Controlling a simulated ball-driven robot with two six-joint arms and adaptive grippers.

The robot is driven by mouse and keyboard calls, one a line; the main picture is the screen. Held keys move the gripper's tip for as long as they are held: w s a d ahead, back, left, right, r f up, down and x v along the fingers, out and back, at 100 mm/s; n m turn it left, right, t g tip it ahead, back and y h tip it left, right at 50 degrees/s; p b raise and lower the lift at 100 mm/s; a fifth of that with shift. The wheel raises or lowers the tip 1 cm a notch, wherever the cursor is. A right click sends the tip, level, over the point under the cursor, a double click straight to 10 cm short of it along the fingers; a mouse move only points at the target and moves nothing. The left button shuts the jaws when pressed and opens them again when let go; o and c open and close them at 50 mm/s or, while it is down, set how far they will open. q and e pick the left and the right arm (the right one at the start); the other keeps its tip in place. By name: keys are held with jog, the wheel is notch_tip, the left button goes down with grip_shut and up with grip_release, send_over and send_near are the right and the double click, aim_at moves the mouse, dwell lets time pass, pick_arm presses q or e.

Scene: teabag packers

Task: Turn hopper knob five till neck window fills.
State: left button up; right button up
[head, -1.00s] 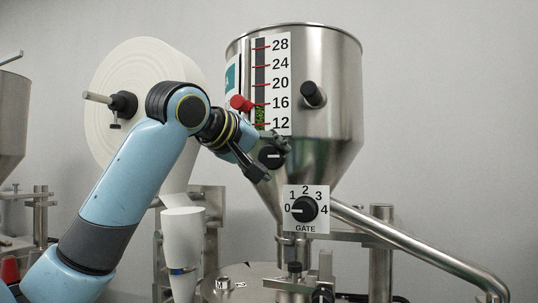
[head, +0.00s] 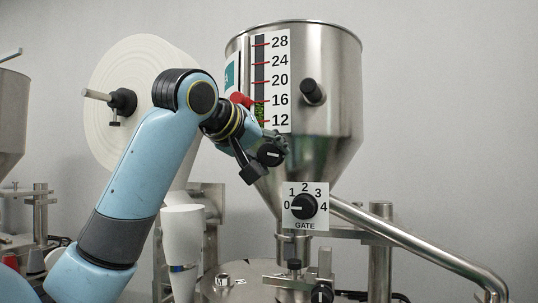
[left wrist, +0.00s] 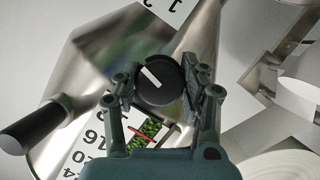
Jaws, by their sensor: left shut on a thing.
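The steel hopper (head: 335,110) stands in the middle of the head view. My left gripper (head: 267,156) is shut on a black round knob (head: 271,153) low on the hopper's side. In the left wrist view the knob (left wrist: 158,84) sits between both fingers of my left gripper (left wrist: 161,80), its white pointer line slanted. A level window (head: 260,112) beside a numbered scale shows green fill up to near 16. The gate knob (head: 304,207) below points to 0. My right gripper is out of view.
A large white paper roll (head: 130,95) stands behind my arm. A white funnel (head: 182,235) stands below it. A second black knob (head: 313,92) juts from the hopper's right side. A steel pipe (head: 420,250) slopes down to the right.

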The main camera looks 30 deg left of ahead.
pick_arm(q)
jog(key=shift+r+m+g+y, duration=0.1)
jog(key=shift+m+g+y, duration=0.3)
jog(key=shift+m+y, duration=0.85)
jog(key=shift+m, duration=0.35)
jog(key=o, duration=0.9)
jog(key=v, duration=0.7)
jog(key=shift+s+a, duration=0.1)
jog(key=shift+s, duration=0.1)
